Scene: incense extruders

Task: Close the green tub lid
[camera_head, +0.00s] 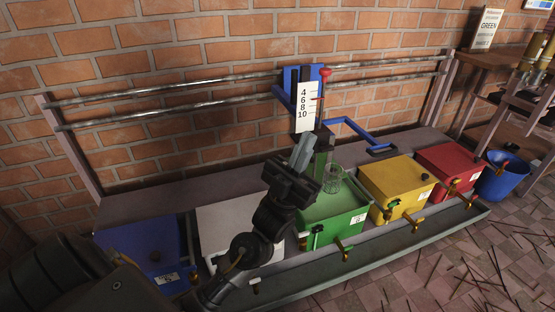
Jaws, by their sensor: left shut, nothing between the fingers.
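The green tub (335,229) stands in the row of coloured tubs on the long bench, right of the white one. Its top shows a flat green surface, partly hidden by my left gripper and arm. I cannot tell from this view how its lid sits. A dark green upright piece (324,158) rises behind the gripper, and a small clear mesh-like cup (332,180) is beside it. My left gripper (303,148) is shut and empty, its fingers pointing up in front of the tub's left back part. I cannot tell whether it touches anything. My right gripper is out of view.
Blue (150,245), yellow (397,182) and red (447,164) tubs share the bench. A scale board (305,106) and blue slide stand behind. Two metal rails (190,90) cross the brick wall. A blue bucket (503,177) and scattered sticks lie right.

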